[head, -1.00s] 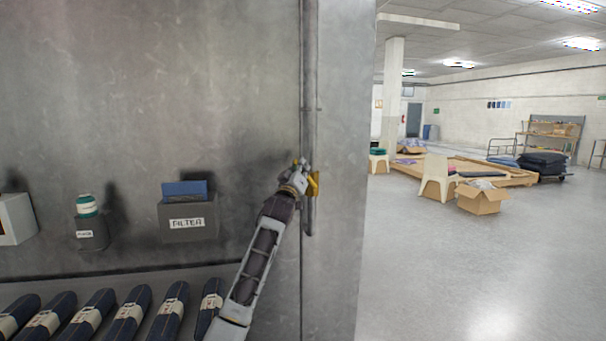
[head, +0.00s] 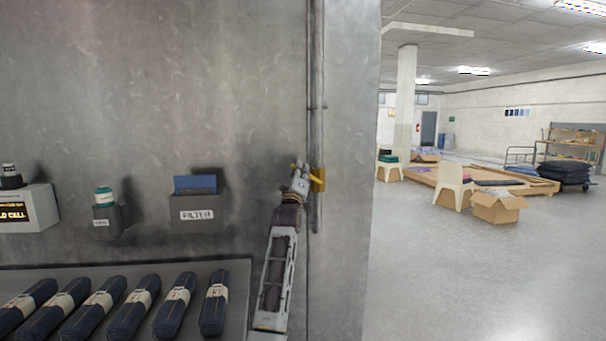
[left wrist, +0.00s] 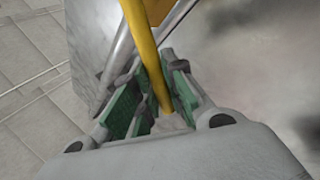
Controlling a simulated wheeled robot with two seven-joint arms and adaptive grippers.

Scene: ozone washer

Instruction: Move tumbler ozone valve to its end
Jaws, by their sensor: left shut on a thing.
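The valve shows as a yellow piece (head: 318,180) on a thin vertical pipe (head: 316,80) at the right edge of the grey metal wall. My left gripper (head: 300,172) is at it, reaching up from below. In the left wrist view a yellow handle (left wrist: 146,52) runs down between the green-padded fingers (left wrist: 155,100), and the gripper is shut on it. A wider yellow-orange part and a grey pipe show behind the handle. The gripper hides part of the valve in the head view. My right gripper is not in view.
A dark FILTER box (head: 198,213), a small holder with a green-and-white bottle (head: 104,196) and a white box (head: 27,208) are on the wall at left. Several dark rolls (head: 175,305) lie below. The floor (head: 450,270) right of the wall is open.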

